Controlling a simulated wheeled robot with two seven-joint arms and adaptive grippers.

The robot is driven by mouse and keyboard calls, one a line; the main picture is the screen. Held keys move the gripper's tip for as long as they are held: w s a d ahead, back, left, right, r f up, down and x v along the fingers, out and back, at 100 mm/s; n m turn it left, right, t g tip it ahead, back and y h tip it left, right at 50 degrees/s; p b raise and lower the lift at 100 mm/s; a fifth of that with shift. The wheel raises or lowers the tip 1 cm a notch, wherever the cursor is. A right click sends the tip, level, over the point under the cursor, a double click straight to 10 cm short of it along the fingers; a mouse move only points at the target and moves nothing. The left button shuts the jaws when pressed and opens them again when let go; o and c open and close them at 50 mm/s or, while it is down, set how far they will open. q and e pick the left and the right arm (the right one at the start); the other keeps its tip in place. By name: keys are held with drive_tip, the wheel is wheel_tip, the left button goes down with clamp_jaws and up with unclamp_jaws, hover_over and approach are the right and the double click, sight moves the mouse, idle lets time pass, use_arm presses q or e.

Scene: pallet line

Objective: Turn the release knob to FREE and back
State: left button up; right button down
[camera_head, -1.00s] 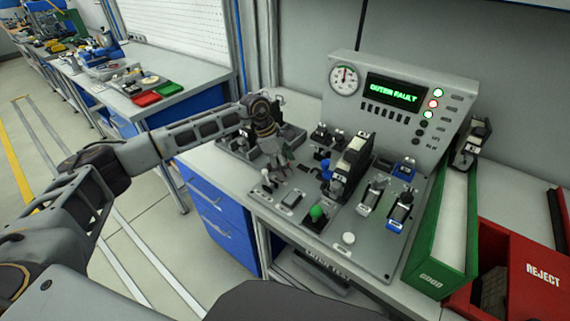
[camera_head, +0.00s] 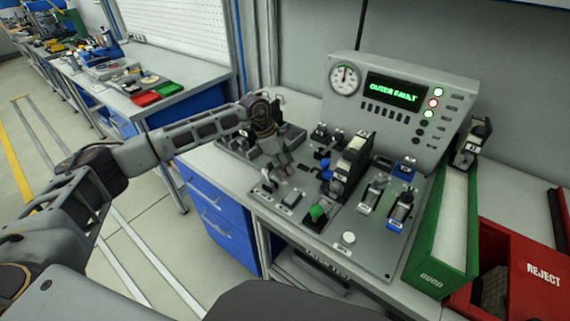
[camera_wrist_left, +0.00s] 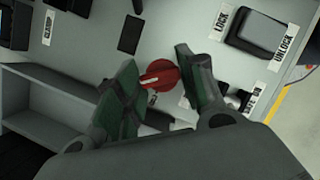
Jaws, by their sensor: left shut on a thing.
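The red release knob (camera_wrist_left: 160,75) with a white mark sits between the fingers of my left gripper (camera_wrist_left: 165,82) in the left wrist view. The gripper is shut on the knob. No FREE label is readable. In the head view my left gripper (camera_head: 283,168) reaches down at the left part of the grey control panel (camera_head: 348,239), and the knob itself is hidden there. My right gripper is in neither view.
A display (camera_head: 395,96) reads OUTER FAULT beside a gauge (camera_head: 344,79). A green knob (camera_head: 317,213) and a black fixture (camera_head: 349,163) stand close right of the gripper. A green tray (camera_head: 430,270) and red reject bin (camera_head: 535,270) lie further right.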

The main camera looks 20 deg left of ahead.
use_arm(q)
drive_tip(key=shift+n+t, duration=0.3)
drive_tip(key=shift+n, duration=0.4)
drive_tip(key=shift+d+n+t+y+b, duration=0.15)
drive_tip(key=shift+n+t+b, duration=0.3)
drive_tip(key=shift+n, duration=0.6)
drive_tip(key=shift+a+n+t+y+b, duration=0.1)
drive_tip(key=shift+n+t+y+b, duration=0.3)
drive_tip(key=shift+n, duration=0.65)
drive_tip(key=shift+s+n+y+b, duration=0.1)
drive_tip(key=shift+n+y+b, duration=0.15)
drive_tip(key=shift+n+b, duration=0.65)
drive_tip(key=n+b, duration=0.1)
drive_tip(key=n, duration=0.1)
drive_tip(key=shift+d+n+t+y, duration=0.1)
drive_tip(key=shift+n+t+y, duration=0.25)
drive_tip(key=shift+n+y, duration=0.05)
drive_tip(key=shift+n, duration=0.3)
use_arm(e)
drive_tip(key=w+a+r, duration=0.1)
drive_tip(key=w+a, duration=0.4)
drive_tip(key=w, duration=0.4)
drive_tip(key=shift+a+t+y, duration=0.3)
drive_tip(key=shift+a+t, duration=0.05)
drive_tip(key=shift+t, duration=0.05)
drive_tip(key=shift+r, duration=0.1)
